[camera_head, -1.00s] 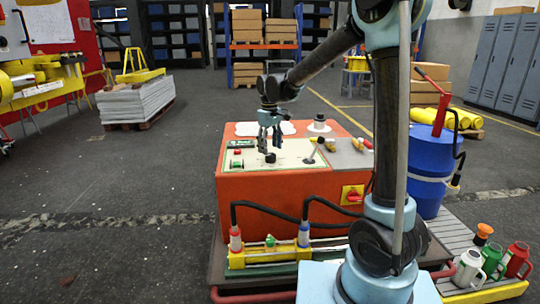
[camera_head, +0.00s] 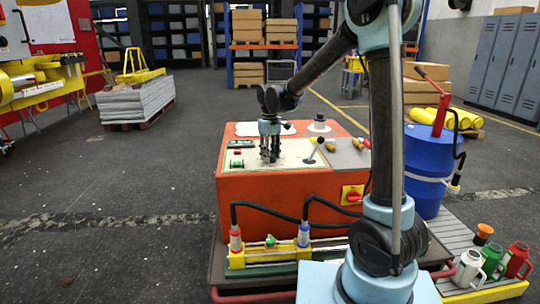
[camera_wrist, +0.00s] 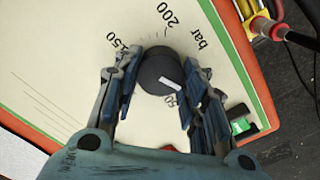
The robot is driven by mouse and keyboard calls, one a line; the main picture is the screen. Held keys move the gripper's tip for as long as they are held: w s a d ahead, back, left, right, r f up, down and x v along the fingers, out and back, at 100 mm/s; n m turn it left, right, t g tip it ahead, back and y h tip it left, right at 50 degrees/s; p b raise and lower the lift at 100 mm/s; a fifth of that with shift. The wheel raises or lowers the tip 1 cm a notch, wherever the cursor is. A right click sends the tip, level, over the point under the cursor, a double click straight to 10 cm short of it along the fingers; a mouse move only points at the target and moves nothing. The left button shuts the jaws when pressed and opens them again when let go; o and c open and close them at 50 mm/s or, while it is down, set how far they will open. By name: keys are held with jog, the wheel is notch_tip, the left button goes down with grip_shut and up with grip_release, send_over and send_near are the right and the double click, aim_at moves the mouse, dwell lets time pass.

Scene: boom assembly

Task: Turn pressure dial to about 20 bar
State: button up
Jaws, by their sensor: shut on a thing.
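The pressure dial (camera_wrist: 160,72) is a dark round knob with a white pointer mark, on a cream panel (camera_wrist: 62,60). The mark points to the lower right in the wrist view. Printed labels 150, 200 and "bar" lie around the knob, and one partly covered label near the fingers reads like 50. The small scale lines are hard to read. My gripper (camera_wrist: 160,88) is shut on the knob, one finger on each side. In the head view, my gripper (camera_head: 270,156) reaches down onto the panel and mostly hides the dial.
The panel tops an orange box (camera_head: 270,205). A lever (camera_head: 314,149) stands right of my gripper, and a green button (camera_head: 237,163) lies left. A yellow-and-red switch (camera_head: 353,194) is on the front. Black hoses (camera_head: 262,206) run along the front. A blue drum (camera_head: 424,170) stands at right.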

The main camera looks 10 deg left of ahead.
jog(key=shift+m, duration=0.3)
jog(key=o, duration=1.1)
jog(key=shift+c, duration=0.2)
jog(key=shift+r, duration=0.15)
notch_tip(320, 180, up, 12)
jog(key=shift+f, duration=0.2)
